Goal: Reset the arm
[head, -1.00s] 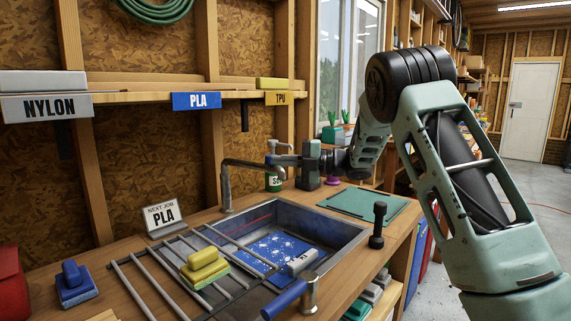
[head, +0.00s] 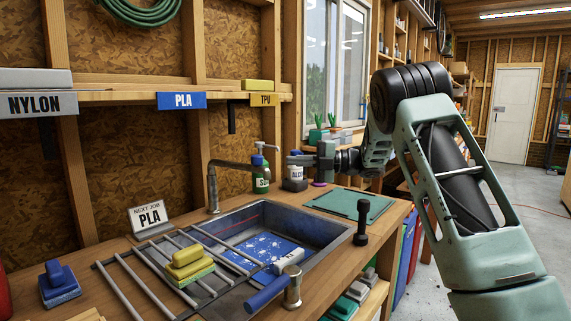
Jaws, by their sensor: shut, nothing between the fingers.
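My arm reaches in from the right of the head view, folded at the elbow. My gripper (head: 298,158) is above the back of the bench, pointing left. It looks shut and holds nothing I can see. It is in front of or just above a bottle with a partly hidden label (head: 295,182), and to the right of the green soap bottle (head: 260,180). I cannot tell the exact gap to the bottles.
The sink (head: 322,244) holds a speckled blue plate (head: 262,249). A rack (head: 135,283) with a yellow-green sponge (head: 190,262) lies across its left. A tap (head: 212,190), a black upright tool (head: 362,222) and a green mat (head: 345,204) are nearby. The floor at right is open.

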